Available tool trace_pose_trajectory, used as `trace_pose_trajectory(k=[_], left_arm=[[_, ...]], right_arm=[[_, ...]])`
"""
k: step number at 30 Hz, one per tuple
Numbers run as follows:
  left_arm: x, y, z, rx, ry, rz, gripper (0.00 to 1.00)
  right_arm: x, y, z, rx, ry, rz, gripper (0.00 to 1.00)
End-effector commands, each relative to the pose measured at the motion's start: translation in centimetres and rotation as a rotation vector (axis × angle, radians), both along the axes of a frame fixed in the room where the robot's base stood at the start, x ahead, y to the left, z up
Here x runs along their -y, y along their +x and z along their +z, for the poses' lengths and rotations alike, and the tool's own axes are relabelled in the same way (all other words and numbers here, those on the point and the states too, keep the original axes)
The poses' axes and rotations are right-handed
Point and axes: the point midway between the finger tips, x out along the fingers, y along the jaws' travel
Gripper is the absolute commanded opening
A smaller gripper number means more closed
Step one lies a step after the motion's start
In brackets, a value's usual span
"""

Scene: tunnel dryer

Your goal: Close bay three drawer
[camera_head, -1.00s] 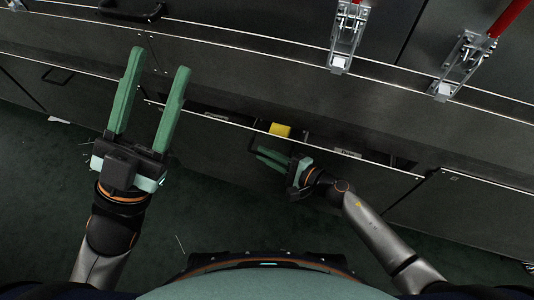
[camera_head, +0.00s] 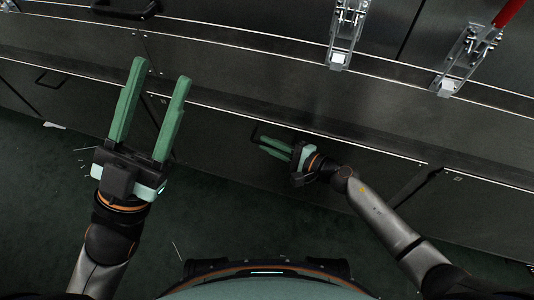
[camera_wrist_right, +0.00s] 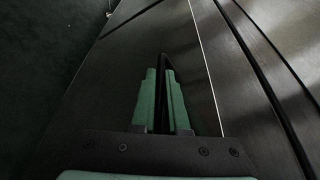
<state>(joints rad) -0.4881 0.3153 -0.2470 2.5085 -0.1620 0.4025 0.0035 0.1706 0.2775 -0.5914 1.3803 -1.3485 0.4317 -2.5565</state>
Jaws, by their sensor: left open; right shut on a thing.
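The dark drawer front (camera_head: 215,138) in the middle of the lower cabinet row sits against the cabinet, and no opening shows above its top edge. My right gripper (camera_head: 265,143) is at its black handle (camera_head: 257,131). In the right wrist view, the green fingers (camera_wrist_right: 162,75) are shut on the black handle bar (camera_wrist_right: 163,62), partly hidden between them. My left gripper (camera_head: 162,72) is open and empty, above the floor and in front of the cabinet to the left. I cannot read a bay number.
Neighbouring lower fronts lie left (camera_head: 60,92) and right (camera_head: 470,205), the left one with a black handle (camera_head: 50,77). Two metal latches (camera_head: 345,35) (camera_head: 465,62) are on the upper panels. The dark green floor (camera_head: 225,215) before the cabinet is mostly clear.

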Motion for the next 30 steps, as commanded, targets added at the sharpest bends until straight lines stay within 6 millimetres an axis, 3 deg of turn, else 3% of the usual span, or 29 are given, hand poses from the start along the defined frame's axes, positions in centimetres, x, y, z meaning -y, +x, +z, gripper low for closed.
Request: trace_pose_trajectory(k=[7, 8, 15, 30], left_arm=[[0.09, -0.08, 0.08, 0.003, 0.003, -0.004, 0.5], [0.09, -0.09, 0.1, 0.004, 0.003, -0.005, 0.5], [0.08, -0.13, 0.18, 0.006, 0.002, -0.005, 0.5], [0.02, -0.12, 0.31, 0.009, -0.004, -0.002, 0.5]], right_arm=[[0.5, 0.59, 0.14, 0.008, -0.006, -0.016, 0.0], [0.51, 0.61, 0.15, 0.008, -0.007, -0.016, 0.14], [0.38, 0.5, 0.2, 0.007, -0.004, -0.012, 0.41], [0.22, 0.48, 0.42, 0.008, 0.001, -0.011, 0.42]])
